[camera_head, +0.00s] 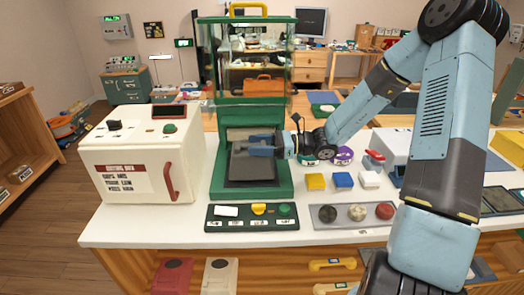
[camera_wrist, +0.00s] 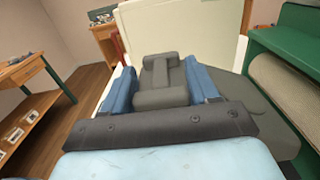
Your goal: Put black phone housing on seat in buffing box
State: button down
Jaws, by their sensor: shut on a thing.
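The black phone housing (camera_head: 251,172), a dark grey wedge, is at the green-framed station in the head view. My gripper (camera_head: 254,149) reaches in from the right over it. In the wrist view the blue fingers (camera_wrist: 162,88) are shut on the raised grey part of the housing (camera_wrist: 163,72), one on each side. I cannot tell whether the housing rests on the station or hangs just above it.
The green station frame (camera_head: 287,188) surrounds the housing, with a glass case (camera_head: 248,70) behind. A control panel (camera_head: 240,224), a tray of round parts (camera_head: 324,224) and coloured blocks (camera_head: 316,181) lie in front and right.

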notch_tip(320, 180, down, 2)
jog(key=shift+f, duration=0.1)
jog(key=shift+c, duration=1.4)
grip_release()
